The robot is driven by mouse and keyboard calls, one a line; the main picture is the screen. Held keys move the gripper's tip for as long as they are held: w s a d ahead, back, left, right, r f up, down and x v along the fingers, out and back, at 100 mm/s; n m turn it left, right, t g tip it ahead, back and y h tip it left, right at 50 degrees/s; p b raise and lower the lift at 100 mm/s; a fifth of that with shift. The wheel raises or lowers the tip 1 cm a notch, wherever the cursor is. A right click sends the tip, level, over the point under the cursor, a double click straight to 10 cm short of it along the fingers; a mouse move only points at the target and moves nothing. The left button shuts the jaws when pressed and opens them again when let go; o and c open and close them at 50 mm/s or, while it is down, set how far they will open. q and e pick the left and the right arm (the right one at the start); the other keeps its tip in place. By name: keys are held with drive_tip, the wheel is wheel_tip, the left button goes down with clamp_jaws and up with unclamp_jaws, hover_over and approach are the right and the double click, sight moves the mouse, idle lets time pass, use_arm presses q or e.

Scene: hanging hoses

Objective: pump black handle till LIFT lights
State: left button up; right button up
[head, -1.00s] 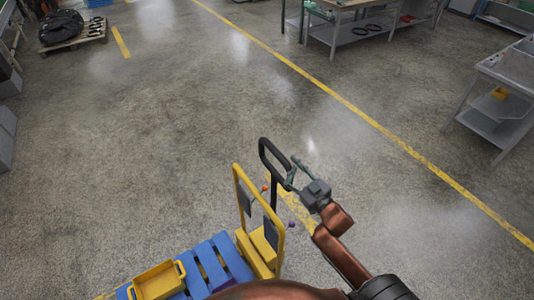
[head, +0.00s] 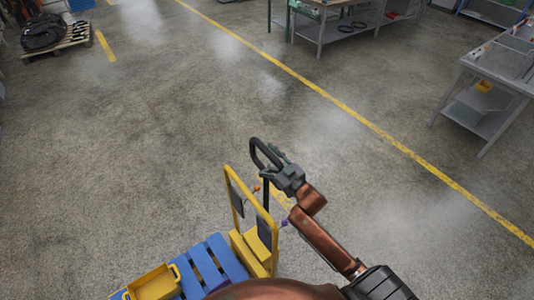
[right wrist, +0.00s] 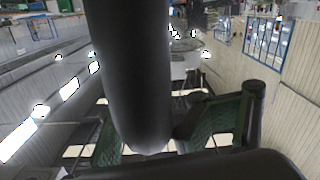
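The black handle (head: 255,150) is a loop on top of a dark post, rising behind the yellow frame (head: 228,185) of a cart with a blue deck. My right gripper (head: 268,163) is at the right side of the loop. In the right wrist view a thick black bar of the handle (right wrist: 130,75) runs down between the spread fingers, whose green parts show on both sides. The fingers look open around the bar; whether they touch it is hidden. No lit LIFT sign can be made out. My left gripper is not in view.
A yellow tray (head: 155,284) lies on the blue slatted deck (head: 212,262). Small orange and purple knobs sit near the frame. A grey workbench (head: 490,80) stands at the right and a loaded pallet (head: 60,45) at the far left. The floor around the cart is clear.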

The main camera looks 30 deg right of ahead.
drive_tip(key=shift+d, duration=0.15)
clamp_jaws()
idle(0.4)
